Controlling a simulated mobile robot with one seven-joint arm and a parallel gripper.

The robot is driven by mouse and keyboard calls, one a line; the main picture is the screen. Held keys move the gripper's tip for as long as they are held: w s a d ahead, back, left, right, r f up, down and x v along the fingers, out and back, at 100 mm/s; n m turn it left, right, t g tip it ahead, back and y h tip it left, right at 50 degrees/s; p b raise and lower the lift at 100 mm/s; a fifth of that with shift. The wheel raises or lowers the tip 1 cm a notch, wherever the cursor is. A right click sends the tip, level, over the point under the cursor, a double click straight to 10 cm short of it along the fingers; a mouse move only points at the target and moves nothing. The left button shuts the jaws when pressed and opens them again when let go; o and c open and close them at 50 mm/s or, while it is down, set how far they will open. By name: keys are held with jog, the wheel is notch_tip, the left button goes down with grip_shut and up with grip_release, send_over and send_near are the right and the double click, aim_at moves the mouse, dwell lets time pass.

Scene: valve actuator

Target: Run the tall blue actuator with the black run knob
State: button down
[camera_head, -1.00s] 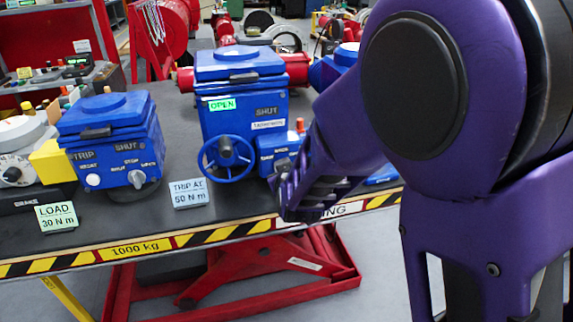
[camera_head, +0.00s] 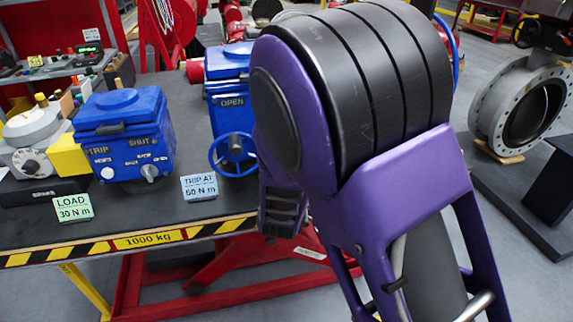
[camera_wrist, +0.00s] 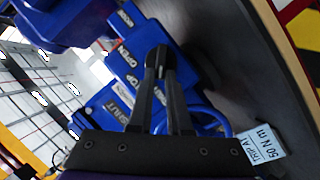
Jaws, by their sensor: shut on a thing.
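The tall blue actuator (camera_head: 226,62) stands on the bench, its right side hidden behind my arm in the head view. Its OPEN window (camera_head: 232,101) shows dark with white letters. Its blue handwheel (camera_head: 234,154) is on the front. In the wrist view my gripper (camera_wrist: 160,66) is shut at the small blue control box, whose panel (camera_wrist: 128,56) carries an OPEN label. The fingers close on the black run knob (camera_wrist: 157,52), which is mostly covered and hard to tell from the dark fingers. The gripper is hidden in the head view.
A shorter blue actuator (camera_head: 122,135) with its own knob stands to the left. Cards reading TRIP AT 50 N m (camera_head: 199,187) and LOAD 30 N m (camera_head: 73,208) stand near the bench's striped front edge (camera_head: 130,242). A grey flanged valve (camera_head: 525,105) is at right.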

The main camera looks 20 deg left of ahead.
jog(key=shift+r, duration=0.1)
jog(key=c, duration=0.9)
grip_release()
jog(key=shift+o, duration=0.2)
